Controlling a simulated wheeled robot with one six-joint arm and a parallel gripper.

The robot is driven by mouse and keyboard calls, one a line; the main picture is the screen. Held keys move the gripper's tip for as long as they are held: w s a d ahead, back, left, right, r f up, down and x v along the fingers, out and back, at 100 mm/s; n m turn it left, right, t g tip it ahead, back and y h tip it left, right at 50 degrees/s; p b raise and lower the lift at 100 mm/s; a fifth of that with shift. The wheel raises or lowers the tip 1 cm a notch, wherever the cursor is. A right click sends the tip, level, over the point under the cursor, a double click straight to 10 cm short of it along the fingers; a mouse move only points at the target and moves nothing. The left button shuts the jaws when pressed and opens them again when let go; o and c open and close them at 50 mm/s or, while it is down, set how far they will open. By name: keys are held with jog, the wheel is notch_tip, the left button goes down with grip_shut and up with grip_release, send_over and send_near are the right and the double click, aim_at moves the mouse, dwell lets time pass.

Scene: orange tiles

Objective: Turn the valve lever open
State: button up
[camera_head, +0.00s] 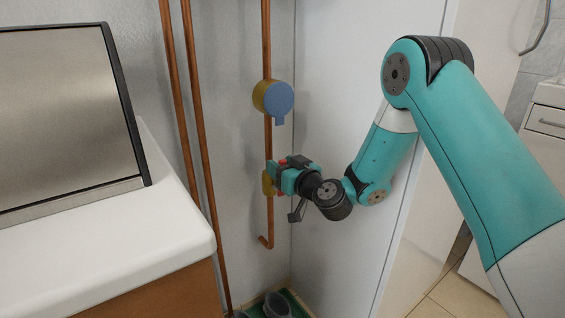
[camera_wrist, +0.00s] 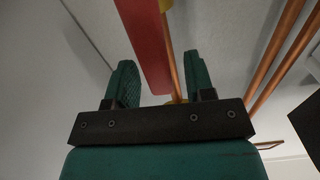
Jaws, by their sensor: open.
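The red valve lever (camera_wrist: 146,45) shows in the wrist view as a long flat bar between the two green fingers of my gripper (camera_wrist: 160,75). The bar lies nearer the left finger, and whether it touches that finger is unclear. My gripper is open around the lever. In the camera_head view my gripper (camera_head: 281,177) is at the yellow valve body (camera_head: 267,183) on the copper pipe (camera_head: 268,215). Only small red bits of the lever show there, because my gripper hides most of it.
A blue round gauge (camera_head: 279,98) with a yellow body sits on the same pipe above the valve. Two more copper pipes (camera_head: 190,110) run to the left. A white counter (camera_head: 110,240) juts out at the left.

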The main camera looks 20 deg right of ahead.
grip_shut()
jog(key=shift+s+a+n+b, duration=0.1)
jog(key=shift+a+n+b, duration=0.25)
jog(key=shift+b, duration=0.35)
jog(key=shift+d, duration=0.1)
grip_release()
jog(key=shift+s, duration=0.1)
